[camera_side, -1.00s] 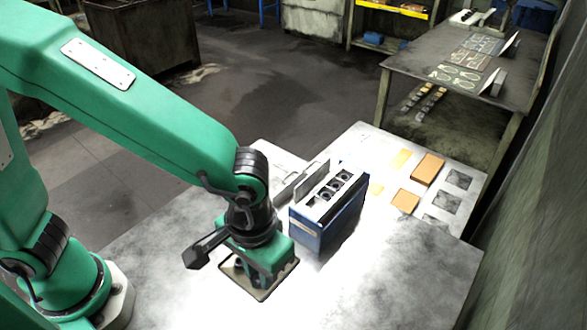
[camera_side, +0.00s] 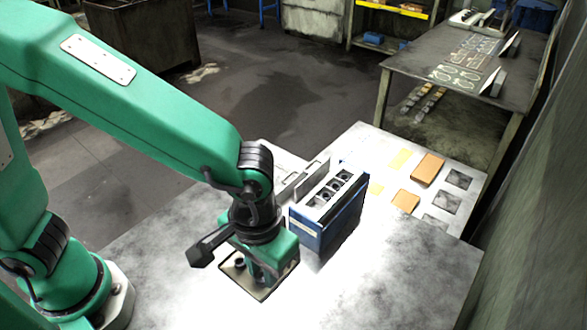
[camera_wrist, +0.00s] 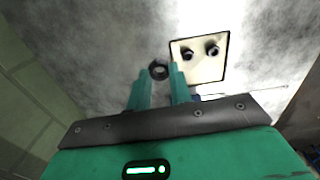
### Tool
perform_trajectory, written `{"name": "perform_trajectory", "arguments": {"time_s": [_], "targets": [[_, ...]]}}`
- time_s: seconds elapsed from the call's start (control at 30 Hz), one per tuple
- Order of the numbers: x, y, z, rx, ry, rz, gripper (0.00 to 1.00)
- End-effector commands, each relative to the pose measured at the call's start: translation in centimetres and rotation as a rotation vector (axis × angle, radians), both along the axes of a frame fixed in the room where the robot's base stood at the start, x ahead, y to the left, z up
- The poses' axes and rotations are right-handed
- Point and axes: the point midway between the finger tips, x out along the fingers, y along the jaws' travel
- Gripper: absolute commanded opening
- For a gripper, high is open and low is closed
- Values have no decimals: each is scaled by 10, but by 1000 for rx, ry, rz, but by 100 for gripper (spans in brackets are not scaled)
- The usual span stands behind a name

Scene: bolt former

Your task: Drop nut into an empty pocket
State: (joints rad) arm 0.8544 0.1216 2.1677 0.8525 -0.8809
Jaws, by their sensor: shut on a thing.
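My gripper (camera_wrist: 159,76) is shut on a dark nut (camera_wrist: 159,69), which shows between its two green fingertips in the wrist view. In that view a pale, dark-rimmed tray (camera_wrist: 203,70) lies just right of the held nut, with two more dark nuts (camera_wrist: 186,53) in it. In the side view my gripper (camera_side: 264,282) is over the tray (camera_side: 241,282), and its fingers hide the held nut. The blue box (camera_side: 340,225) stands right of my gripper. Its pale top has several dark pockets (camera_side: 333,190) in a row; what they hold is too small to tell.
An upright grey plate (camera_side: 312,178) stands close behind the blue box. Orange blocks (camera_side: 428,168) and dark square patches lie at the table's far right. The table in front of and right of the blue box is clear. A second table (camera_side: 470,70) stands behind.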

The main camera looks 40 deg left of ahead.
Motion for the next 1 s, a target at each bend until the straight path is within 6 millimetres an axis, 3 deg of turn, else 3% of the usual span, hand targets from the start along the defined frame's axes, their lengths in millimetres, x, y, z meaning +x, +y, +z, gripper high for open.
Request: {"name": "perform_trajectory", "arguments": {"time_s": [0.17, 0.37, 0.7, 1.0], "targets": [[29, -2, 7, 0, 0, 69, 0], [78, -1, 19, 0, 0, 187, 0], [167, 23, 40, 0, 0, 398, 0], [204, 41, 49, 0, 0, 491, 0]]}}
